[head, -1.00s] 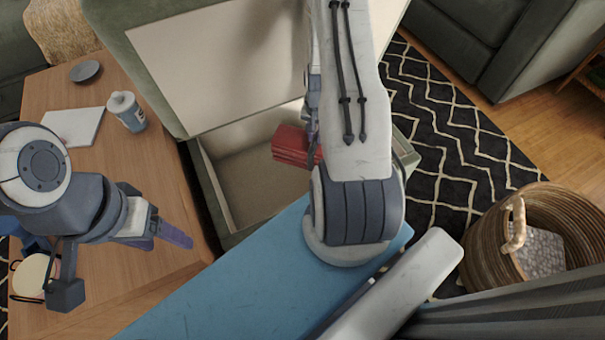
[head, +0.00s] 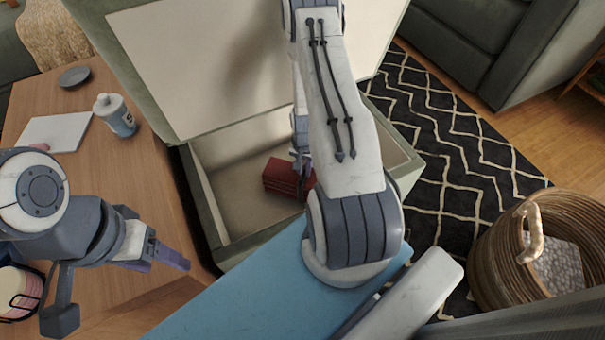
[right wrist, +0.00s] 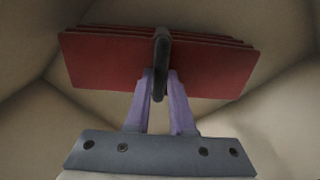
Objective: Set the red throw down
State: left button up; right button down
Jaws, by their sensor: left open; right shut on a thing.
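The red throw (head: 282,178) is a folded dark red stack inside the open storage ottoman (head: 215,215), low in its beige-lined interior. I cannot tell whether the throw touches the ottoman's floor. My left gripper (head: 165,260) is open and empty over the wooden table (head: 130,190).
The ottoman's raised lid (head: 190,60) stands behind the opening. A white bottle (head: 115,115), a grey dish (head: 74,77) and a white pad (head: 55,131) are on the table. A wicker basket (head: 495,260) stands at right on the patterned rug (head: 450,150).

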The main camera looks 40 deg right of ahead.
jog(key=shift+a, duration=0.45)
jog(key=shift+d+f+b, duration=0.1)
jog(key=shift+f+b, duration=0.5)
jog(key=shift+b, duration=0.05)
jog(key=shift+f, duration=0.1)
jog(key=c, duration=0.8)
grip_release()
jog(key=shift+o, duration=0.2)
